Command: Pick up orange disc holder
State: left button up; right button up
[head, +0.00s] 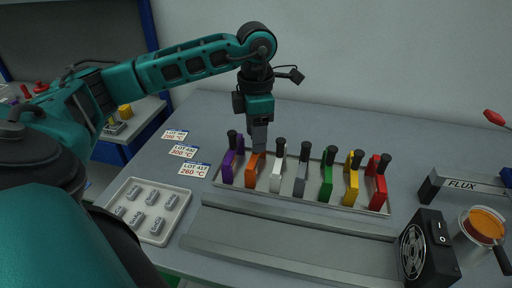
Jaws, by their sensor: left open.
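The orange disc holder (251,172) stands in the tray (300,203), second from the left in a row of coloured holders. My left gripper (259,147) points down directly over it, with its fingers at the holder's top. The fingers hide the upper part of the orange holder, and its black knob does not show. The gripper is open; I cannot tell whether the fingers touch the holder. My right gripper is not in view.
A purple holder (228,168) stands close on the left and a white holder (277,176) close on the right. Grey, green, yellow and red holders follow. A parts tray (178,219), a fan (414,256) and a FLUX box (463,185) stand nearby. The table behind the row is clear.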

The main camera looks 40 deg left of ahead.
pick_arm(q)
notch_tip(320, 180, down, 2)
jog(key=shift+f, duration=0.1)
grip_shut()
dwell(0.5)
